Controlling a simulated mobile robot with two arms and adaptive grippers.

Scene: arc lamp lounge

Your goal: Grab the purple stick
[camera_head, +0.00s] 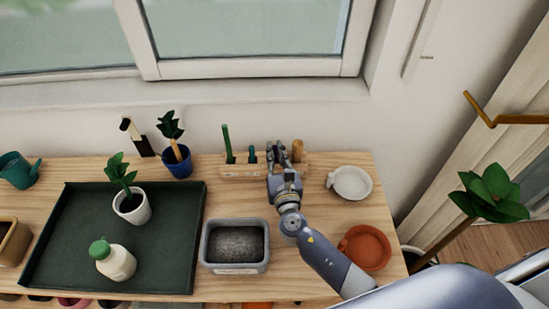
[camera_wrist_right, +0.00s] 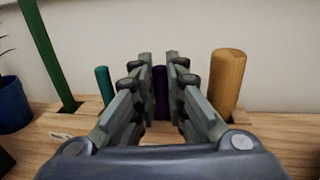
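The purple stick (camera_wrist_right: 161,92) stands upright in the wooden holder (camera_head: 239,170), between a short teal stick (camera_wrist_right: 103,84) and a thick tan wooden stick (camera_wrist_right: 226,84). In the wrist view, my right gripper (camera_wrist_right: 160,85) has its two fingers drawn close on either side of the purple stick, and the stick fills the narrow gap between them. In the head view, my right gripper (camera_head: 284,153) is over the holder and hides the purple stick. The stick's lower end is at the holder. My left gripper is not in view.
A taller green stick (camera_head: 228,145) stands at the holder's left. A blue plant pot (camera_head: 177,168) is left of the holder, a white dish (camera_head: 349,183) right. A grey bin (camera_head: 235,223), an orange dish (camera_head: 366,248) and a dark tray (camera_head: 75,215) stand nearer. The wall is behind.

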